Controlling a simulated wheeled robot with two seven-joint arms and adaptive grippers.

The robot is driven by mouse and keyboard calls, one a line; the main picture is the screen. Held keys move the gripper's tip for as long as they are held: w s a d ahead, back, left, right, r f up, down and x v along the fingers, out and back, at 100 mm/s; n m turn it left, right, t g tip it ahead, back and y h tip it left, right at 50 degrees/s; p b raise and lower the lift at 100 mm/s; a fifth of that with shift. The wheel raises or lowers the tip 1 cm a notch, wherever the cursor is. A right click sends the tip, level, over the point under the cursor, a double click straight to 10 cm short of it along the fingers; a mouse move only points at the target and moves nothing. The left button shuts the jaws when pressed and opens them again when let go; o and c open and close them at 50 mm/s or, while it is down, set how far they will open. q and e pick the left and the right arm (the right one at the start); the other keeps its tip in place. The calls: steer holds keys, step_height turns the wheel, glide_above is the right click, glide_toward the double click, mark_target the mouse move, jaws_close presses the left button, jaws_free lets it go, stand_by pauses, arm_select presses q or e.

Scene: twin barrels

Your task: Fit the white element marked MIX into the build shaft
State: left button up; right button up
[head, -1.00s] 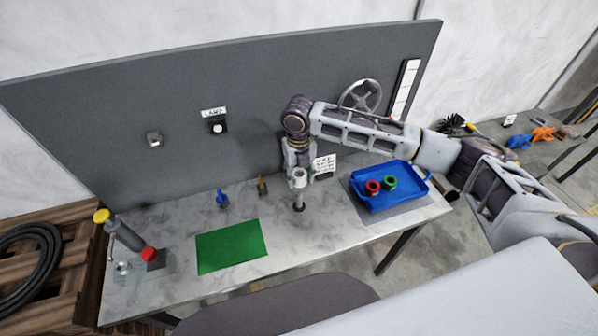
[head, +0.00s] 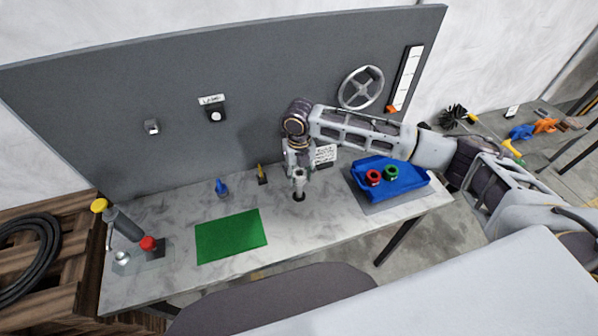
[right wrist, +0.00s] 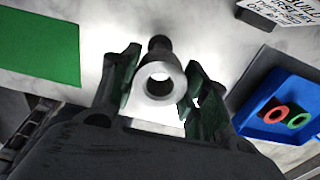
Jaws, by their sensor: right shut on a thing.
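My right gripper (head: 299,172) is shut on a white ring-shaped element (right wrist: 160,84), held upright between the two fingers in the right wrist view. No MIX mark is readable on it. The build shaft (head: 299,195) is a dark upright post on the bench, directly below the element in the head view. The shaft (right wrist: 159,45) shows just beyond the ring in the wrist view. I cannot tell whether the ring is around the shaft's top or just above it. My left gripper is out of view.
A blue tray (head: 412,183) holding a red ring (head: 373,178) and a green ring (head: 391,172) is to the right. A white text card (head: 325,154) stands close behind the gripper. A green mat (head: 231,236) lies left on the bench; the grey panel (head: 260,75) rises behind.

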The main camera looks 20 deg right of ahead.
mark_target(299, 184)
steer(key=shift+r+p, duration=0.1)
steer(key=shift+p, duration=1.1)
stand_by(2.2)
steer(key=shift+f+b, duration=0.95)
steer(key=shift+f, duration=2.15)
stand_by(1.5)
